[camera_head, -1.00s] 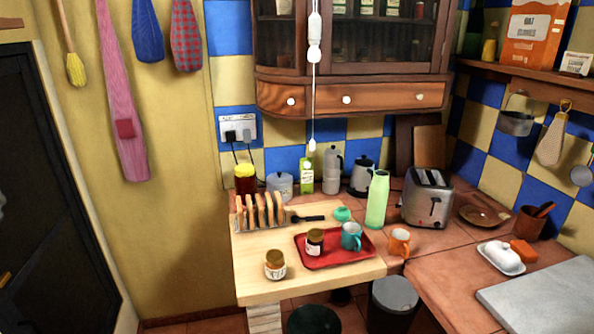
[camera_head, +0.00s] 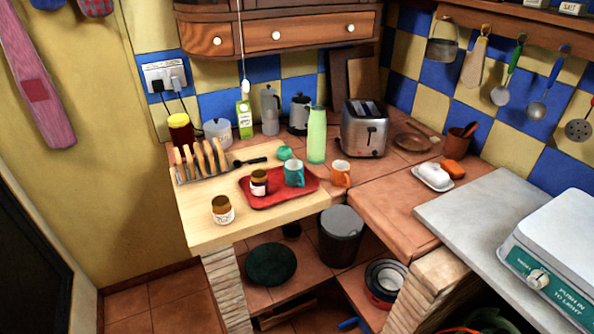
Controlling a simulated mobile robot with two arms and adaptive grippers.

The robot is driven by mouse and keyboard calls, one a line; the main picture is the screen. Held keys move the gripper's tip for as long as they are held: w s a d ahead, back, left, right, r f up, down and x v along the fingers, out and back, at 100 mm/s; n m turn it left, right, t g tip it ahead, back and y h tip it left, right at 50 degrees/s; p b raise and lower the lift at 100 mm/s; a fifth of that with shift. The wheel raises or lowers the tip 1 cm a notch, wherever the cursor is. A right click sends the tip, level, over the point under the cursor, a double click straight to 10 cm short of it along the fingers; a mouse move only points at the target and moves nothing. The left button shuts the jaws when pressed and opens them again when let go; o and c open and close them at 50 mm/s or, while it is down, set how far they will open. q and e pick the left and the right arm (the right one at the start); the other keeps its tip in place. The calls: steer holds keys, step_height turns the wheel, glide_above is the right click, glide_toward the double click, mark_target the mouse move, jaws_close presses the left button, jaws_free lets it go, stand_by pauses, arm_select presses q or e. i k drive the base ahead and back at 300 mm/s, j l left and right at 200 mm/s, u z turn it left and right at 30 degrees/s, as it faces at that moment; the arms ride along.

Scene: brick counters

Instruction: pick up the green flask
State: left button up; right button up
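The flask's front is unobstructed. Neither of my grippers shows in the head view.
A toast rack (camera_head: 201,162), a teal mug (camera_head: 294,173) and jars, one of them a front jar (camera_head: 222,210), stand on or by the wooden board (camera_head: 199,231).

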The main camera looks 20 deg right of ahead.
mark_target(317, 121)
steer(key=i+j+z, duration=0.25)
steer(key=i+j, duration=0.15)
steer(key=i+j+z, duration=0.25)
steer(key=i+j, duration=0.15)
steer(key=j, duration=0.15)
